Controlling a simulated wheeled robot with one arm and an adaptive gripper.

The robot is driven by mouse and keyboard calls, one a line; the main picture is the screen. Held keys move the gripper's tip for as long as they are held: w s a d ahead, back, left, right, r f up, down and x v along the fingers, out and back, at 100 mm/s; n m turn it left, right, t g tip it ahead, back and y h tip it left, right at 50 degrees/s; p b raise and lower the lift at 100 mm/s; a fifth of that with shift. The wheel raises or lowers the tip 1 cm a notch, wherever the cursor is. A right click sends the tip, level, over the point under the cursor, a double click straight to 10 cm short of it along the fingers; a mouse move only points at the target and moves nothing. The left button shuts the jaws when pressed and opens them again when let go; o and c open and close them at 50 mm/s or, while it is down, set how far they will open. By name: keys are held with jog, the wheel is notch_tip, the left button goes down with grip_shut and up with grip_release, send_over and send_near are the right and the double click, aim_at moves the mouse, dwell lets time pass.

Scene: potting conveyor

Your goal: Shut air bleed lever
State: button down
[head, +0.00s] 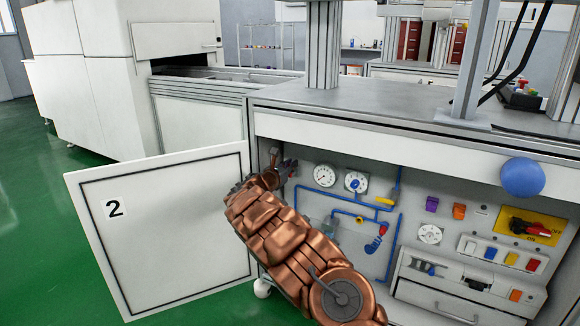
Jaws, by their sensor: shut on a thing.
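My gripper (284,168) is small in the head view, at the upper left inside the open cabinet, beside the round gauges. It is shut on a small reddish piece there, which appears to be the air bleed lever. The fingers and my copper-coloured arm hide most of this piece, so its angle cannot be told. A red fitting (383,229) with a coiled blue hose sits on the blue air pipes (354,204), to the right of my arm and apart from the gripper.
The cabinet door (165,232), marked 2, stands open left of my arm. A red rotary switch (531,228) on a yellow plate and several coloured buttons are further right. A blue ball (522,177) shows before the bench edge.

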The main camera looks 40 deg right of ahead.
jog(key=m+b, duration=0.1)
jog(key=s+m+b, duration=0.1)
jog(key=b, duration=0.1)
jog(key=f+m+b, duration=0.1)
jog(key=m, duration=0.1)
jog(key=shift+s+d+b, duration=0.3)
jog(key=shift+s+b, duration=0.05)
jog(key=m, duration=0.1)
jog(key=s+m+b, duration=0.1)
jog(key=m, duration=0.1)
jog(key=m+b, duration=0.1)
jog(key=shift+s+d+f+m, duration=0.2)
jog(key=shift+s+d+m, duration=0.05)
jog(key=shift+m, duration=0.05)
jog(key=m, duration=0.1)
jog(key=f+m, duration=0.1)
jog(key=m, duration=0.1)
jog(key=s+m, duration=0.1)
jog(key=shift+d+f+m, duration=0.1)
jog(key=shift+f+m, duration=0.15)
jog(key=shift+m, duration=0.05)
jog(key=shift+s+f+m, duration=0.1)
jog(key=shift+f+m, duration=0.35)
jog(key=shift+m, duration=0.7)
jog(key=shift+f+m, duration=0.45)
jog(key=shift+m, duration=0.7)
jog(key=shift+f, duration=0.1)
jog(key=c, duration=1.1)
grip_release()
jog(key=shift+c, duration=0.2)
